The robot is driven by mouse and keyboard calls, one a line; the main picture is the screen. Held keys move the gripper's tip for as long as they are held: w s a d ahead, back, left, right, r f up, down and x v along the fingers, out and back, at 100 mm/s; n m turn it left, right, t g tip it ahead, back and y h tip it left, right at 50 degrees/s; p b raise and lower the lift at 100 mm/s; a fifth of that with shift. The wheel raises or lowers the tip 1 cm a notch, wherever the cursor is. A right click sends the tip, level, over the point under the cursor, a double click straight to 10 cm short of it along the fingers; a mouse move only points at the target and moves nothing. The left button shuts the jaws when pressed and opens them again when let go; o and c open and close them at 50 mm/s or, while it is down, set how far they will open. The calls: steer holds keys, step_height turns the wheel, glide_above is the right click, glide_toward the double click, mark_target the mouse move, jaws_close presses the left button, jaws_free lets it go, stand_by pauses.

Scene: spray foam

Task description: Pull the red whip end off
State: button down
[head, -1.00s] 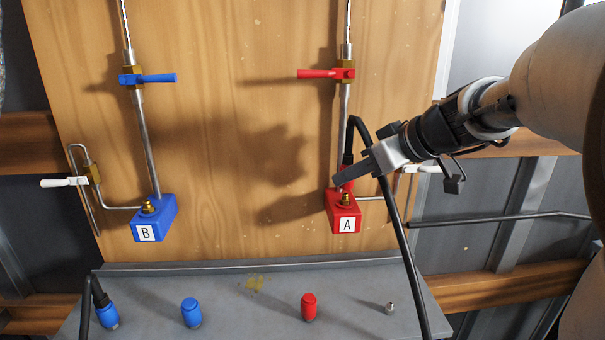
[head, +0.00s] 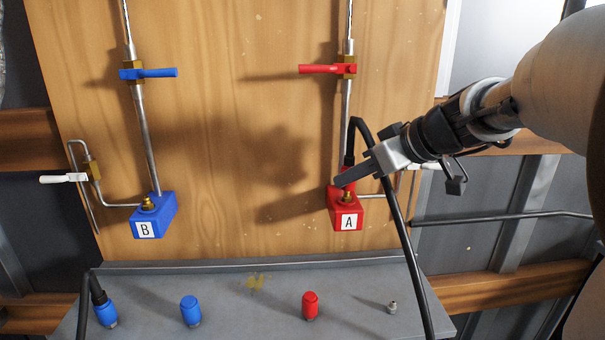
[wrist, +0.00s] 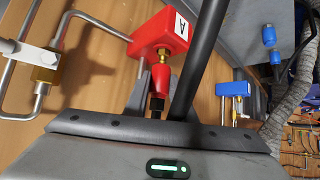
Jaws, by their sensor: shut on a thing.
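The red whip end (wrist: 161,78) is on the black hose (head: 388,195), which loops up and then down past the panel's front. My gripper (head: 345,179) is shut on the red whip end, just above the red block A (head: 346,213). A brass fitting (head: 346,198) on top of block A shows below the whip end; in the wrist view it lies between the block and the whip end. I cannot tell whether the two still touch. The finger hides much of the whip end in the head view.
Blue block B (head: 153,218) is at left with a bare brass fitting. The grey shelf (head: 250,310) holds a blue cap (head: 190,311), a red cap (head: 310,305), a small metal fitting (head: 392,307) and a blue whip end (head: 106,312). A red valve handle (head: 321,69) is above block A.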

steer(key=shift+f+b, duration=0.85)
steer(key=shift+b, duration=0.25)
steer(key=c, duration=1.4)
jaws_free()
